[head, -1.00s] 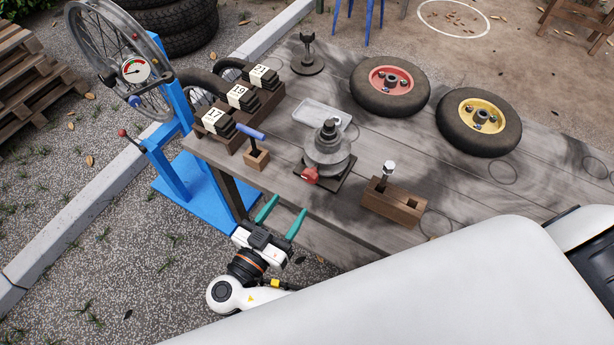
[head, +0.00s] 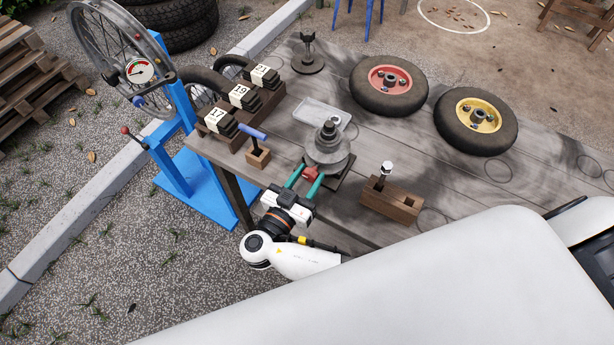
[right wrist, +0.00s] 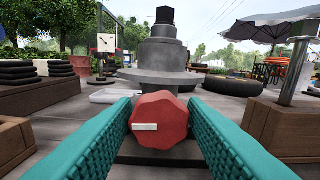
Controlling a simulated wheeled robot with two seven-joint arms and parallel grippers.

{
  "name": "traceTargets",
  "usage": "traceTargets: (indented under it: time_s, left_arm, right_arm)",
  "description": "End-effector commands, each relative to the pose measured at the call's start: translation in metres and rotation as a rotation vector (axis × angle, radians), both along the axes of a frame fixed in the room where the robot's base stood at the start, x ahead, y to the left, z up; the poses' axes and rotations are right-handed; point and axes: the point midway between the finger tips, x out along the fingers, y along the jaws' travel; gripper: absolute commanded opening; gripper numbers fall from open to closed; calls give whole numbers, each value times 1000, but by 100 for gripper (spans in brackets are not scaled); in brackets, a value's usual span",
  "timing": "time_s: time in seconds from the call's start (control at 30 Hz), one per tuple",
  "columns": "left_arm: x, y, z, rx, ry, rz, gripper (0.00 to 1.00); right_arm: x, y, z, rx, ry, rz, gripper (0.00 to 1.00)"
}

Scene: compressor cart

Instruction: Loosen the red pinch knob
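The red pinch knob (right wrist: 160,118) is a faceted knob with a white mark pointing left in the right wrist view. It sits at the front foot of a grey stepped metal spindle (head: 327,148) on the bench, and in the head view the knob (head: 310,173) is partly covered by the fingers. My right gripper (head: 312,172) has its two teal fingers on either side of the knob. In the right wrist view the fingers (right wrist: 160,112) meet the knob's left and right sides with no clear gap. My left gripper is not in view.
A wooden block with a metal pin (head: 390,200) stands right of the spindle. A small block with a blue-handled tool (head: 258,157) stands to the left. Behind are a grey tray (head: 318,113) and red-hubbed (head: 388,87) and yellow-hubbed (head: 476,120) wheels.

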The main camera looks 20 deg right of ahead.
Motion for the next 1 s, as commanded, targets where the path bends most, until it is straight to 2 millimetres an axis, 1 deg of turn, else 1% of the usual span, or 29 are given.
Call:
traceTargets:
  time_s: [0.03, 0.1, 0.17, 0.37, 0.57, 0.77, 1.0]
  left_arm:
    - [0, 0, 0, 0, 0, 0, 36]
    - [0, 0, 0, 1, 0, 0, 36]
    - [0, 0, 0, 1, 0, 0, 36]
    - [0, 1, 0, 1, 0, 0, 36]
    - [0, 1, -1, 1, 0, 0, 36]
    - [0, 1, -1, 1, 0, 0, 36]
    - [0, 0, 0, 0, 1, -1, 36]
  right_arm:
    - [0, 0, 0, 0, 0, 0, 31]
    - [0, 0, 0, 0, 0, 0, 19]
    - [0, 0, 0, 0, 0, 0, 11]
    - [0, 0, 0, -7, 11, 0, 11]
    - [0, 1, -1, -50, 66, 0, 11]
    - [0, 1, 0, -138, 179, -2, 11]
    - [0, 1, 0, -277, 357, -2, 11]
